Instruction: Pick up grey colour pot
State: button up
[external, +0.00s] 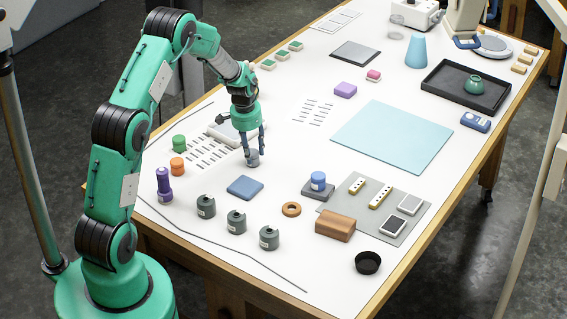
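A small grey colour pot (252,161) is at the left-middle of the white table, directly below my gripper (254,151). My gripper points down, with one finger at each side of the pot's upper part. I cannot tell whether the fingers press on it or whether it is lifted off the table. The pot looks upright, and its upper part is partly hidden by the fingers.
Green (179,143), orange (177,166) and purple (164,187) pots stand to the left. Three dark grey-green labelled jars (236,222) stand nearer the front edge. A blue block (245,187) lies just in front.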

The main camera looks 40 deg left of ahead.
aim_at(252, 153)
jog(key=shift+c, duration=0.7)
jog(key=shift+r, duration=0.15)
jog(key=shift+r, duration=0.45)
jog(key=shift+s+r, duration=0.15)
jog(key=shift+r, duration=0.5)
jog(key=shift+s+r, duration=0.15)
jog(key=shift+r, duration=0.45)
jog(key=s, duration=0.5)
jog(key=s+d+r, duration=0.1)
jog(key=s, duration=0.4)
jog(key=s+d, duration=0.1)
jog(key=s, duration=0.4)
jog(key=shift+s+d+r+b, duration=0.1)
jog(key=shift+d+r+b, duration=0.15)
jog(key=shift+b, duration=0.1)
